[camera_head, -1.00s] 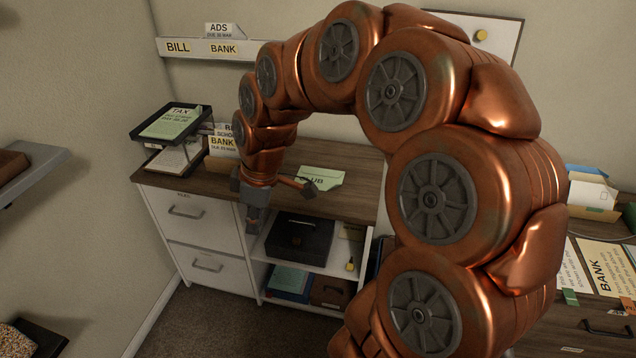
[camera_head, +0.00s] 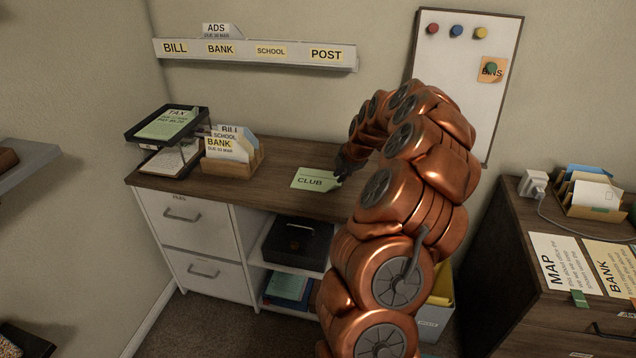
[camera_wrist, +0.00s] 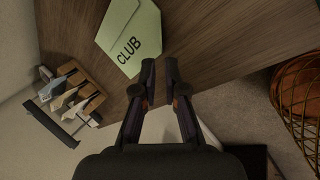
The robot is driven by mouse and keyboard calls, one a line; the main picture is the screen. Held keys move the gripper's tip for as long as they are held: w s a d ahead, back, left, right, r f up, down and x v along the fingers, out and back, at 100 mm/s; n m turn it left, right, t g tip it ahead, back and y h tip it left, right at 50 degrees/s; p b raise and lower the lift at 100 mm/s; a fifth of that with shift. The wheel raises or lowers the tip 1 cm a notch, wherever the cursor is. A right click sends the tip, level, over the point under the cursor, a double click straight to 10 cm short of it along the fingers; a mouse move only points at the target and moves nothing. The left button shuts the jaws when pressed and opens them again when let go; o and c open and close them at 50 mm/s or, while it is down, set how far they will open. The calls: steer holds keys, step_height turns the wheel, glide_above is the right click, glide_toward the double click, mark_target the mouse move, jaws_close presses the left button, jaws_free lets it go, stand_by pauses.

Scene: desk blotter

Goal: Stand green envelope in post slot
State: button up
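The green envelope (camera_head: 314,180), marked CLUB, lies flat on the wooden desktop. It also shows in the wrist view (camera_wrist: 128,36), just beyond my fingertips. My gripper (camera_head: 341,176) is low at the envelope's right end, partly hidden by my arm in the head view. In the wrist view my gripper (camera_wrist: 160,66) has its two fingertips a small gap apart, with nothing clearly held between them. I cannot tell whether a fingertip touches the envelope. The post slot (camera_head: 326,56) is the right end of the white wall rack, labelled POST; no envelope stands above that label.
An ADS card (camera_head: 216,30) stands in the rack's left part. A wooden sorter (camera_head: 232,168) with several cards and a black paper tray (camera_head: 168,124) stand on the desk's left. A whiteboard (camera_head: 462,70) hangs at right. A wire basket (camera_wrist: 296,100) shows in the wrist view.

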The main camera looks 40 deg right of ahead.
mark_target(333, 187)
steer(key=shift+p+x, duration=1)
steer(key=shift+x, duration=2.85)
steer(key=shift+s, duration=0.1)
jaws_close()
steer(key=shift+r, duration=0.15)
